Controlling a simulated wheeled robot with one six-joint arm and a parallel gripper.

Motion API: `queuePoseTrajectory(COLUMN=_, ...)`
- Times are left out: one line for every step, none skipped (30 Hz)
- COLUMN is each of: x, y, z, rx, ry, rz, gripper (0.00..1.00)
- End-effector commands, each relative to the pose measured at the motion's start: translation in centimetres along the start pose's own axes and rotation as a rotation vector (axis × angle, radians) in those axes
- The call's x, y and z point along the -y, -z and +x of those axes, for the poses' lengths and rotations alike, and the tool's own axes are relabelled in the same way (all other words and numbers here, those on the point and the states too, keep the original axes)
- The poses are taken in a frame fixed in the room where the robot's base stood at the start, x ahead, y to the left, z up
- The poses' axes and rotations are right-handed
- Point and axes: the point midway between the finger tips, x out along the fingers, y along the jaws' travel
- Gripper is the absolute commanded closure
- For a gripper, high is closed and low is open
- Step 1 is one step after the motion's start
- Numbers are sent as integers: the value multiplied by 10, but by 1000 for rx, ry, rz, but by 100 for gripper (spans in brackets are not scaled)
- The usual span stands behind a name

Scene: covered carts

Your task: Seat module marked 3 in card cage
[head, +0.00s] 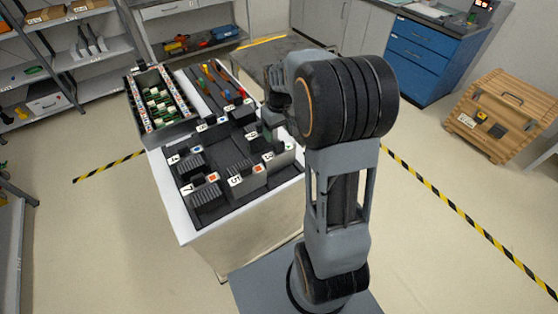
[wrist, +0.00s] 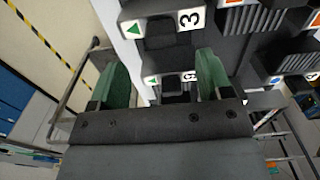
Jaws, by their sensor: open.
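The module marked 3 (wrist: 161,27) is a dark block with a white label strip and a green triangle, at the top of the wrist view. In the head view, what looks like it (head: 282,156) stands at the right of the black tray (head: 232,206), partly behind my arm. My gripper (wrist: 162,70) is open, its two green fingers apart, short of module 3.
Other dark numbered modules (head: 207,196) stand close together in the tray. Colour-handled tools (head: 216,82) lie behind them. A grey cart (head: 275,55) stands beyond. A wooden crate (head: 500,115) and blue drawers (head: 420,57) are at the right; open floor lies between.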

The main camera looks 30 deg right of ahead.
Motion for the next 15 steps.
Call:
queuePoseTrajectory(x=0, y=0, z=6, rx=3, ry=1, rz=0, gripper=28)
queuePoseTrajectory(x=0, y=0, z=8, rx=2, ry=1, rz=0, gripper=28)
queuePoseTrajectory(x=0, y=0, z=11, rx=1, ry=0, rz=0, gripper=28)
queuePoseTrajectory(x=0, y=0, z=12, rx=1, ry=0, rz=0, gripper=28)
queuePoseTrajectory(x=0, y=0, z=13, rx=0, ry=0, rz=0, gripper=28)
queuePoseTrajectory(x=0, y=0, z=15, rx=0, ry=0, rz=0, gripper=28)
queuePoseTrajectory(x=0, y=0, z=16, rx=1, ry=0, rz=0, gripper=28)
queuePoseTrajectory(x=0, y=0, z=17, rx=1, ry=0, rz=0, gripper=28)
queuePoseTrajectory(x=1, y=0, z=21, rx=2, ry=1, rz=0, gripper=28)
queuePoseTrajectory(x=1, y=0, z=24, rx=3, ry=1, rz=0, gripper=28)
queuePoseTrajectory(x=1, y=-1, z=28, rx=5, ry=2, rz=0, gripper=28)
queuePoseTrajectory(x=1, y=0, z=34, rx=4, ry=1, rz=0, gripper=28)
queuePoseTrajectory(x=1, y=0, z=38, rx=4, ry=2, rz=0, gripper=28)
queuePoseTrajectory(x=1, y=0, z=42, rx=4, ry=1, rz=0, gripper=28)
queuePoseTrajectory(x=2, y=0, z=48, rx=4, ry=1, rz=1, gripper=28)
